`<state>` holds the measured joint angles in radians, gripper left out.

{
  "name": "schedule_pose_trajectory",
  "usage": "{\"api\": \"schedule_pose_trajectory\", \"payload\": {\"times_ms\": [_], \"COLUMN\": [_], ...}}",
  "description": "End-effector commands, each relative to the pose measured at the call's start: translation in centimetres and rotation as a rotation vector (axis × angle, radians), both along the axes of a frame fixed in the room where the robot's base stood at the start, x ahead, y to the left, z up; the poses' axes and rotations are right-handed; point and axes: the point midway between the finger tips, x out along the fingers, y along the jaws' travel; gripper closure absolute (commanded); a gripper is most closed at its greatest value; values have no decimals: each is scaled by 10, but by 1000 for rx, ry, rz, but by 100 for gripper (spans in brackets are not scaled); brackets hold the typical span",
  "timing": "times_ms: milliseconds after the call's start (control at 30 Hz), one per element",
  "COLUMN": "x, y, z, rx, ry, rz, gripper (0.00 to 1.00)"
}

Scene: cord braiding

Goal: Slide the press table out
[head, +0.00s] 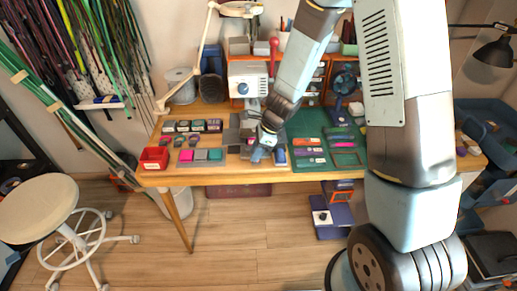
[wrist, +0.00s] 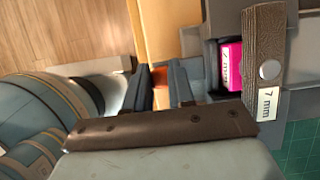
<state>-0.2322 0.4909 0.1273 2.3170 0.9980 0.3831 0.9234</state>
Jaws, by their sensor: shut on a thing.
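The press (head: 246,84) is a white machine with a blue dial and a red-topped lever (head: 273,48). It stands at the back of the wooden workbench. In the head view my gripper (head: 262,152) partly hides the table's front.
A red bin (head: 154,158) and a tray of coloured blocks (head: 201,155) lie left of my gripper. A green mat (head: 326,146) with strips lies to the right. A white stool (head: 40,208) stands at far left.

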Motion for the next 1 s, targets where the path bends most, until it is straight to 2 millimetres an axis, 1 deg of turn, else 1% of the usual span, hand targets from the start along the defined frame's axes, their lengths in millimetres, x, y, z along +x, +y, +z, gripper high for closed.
{"api": "schedule_pose_trajectory", "payload": {"times_ms": [33, 233, 267, 500, 800, 1000], "x": [-2, -2, -2, -2, -2, -1], "y": [-4, -5, -5, -2, -2, -7], "z": [-2, -2, -2, -2, 0, 12], "rx": [-4, -7, -7, -6, -5, -5], "ry": [4, 4, 4, 2, 1, -2], "rz": [-3, -3, -3, 1, 3, 1], "gripper": [100, 100, 74, 51, 51, 51]}}
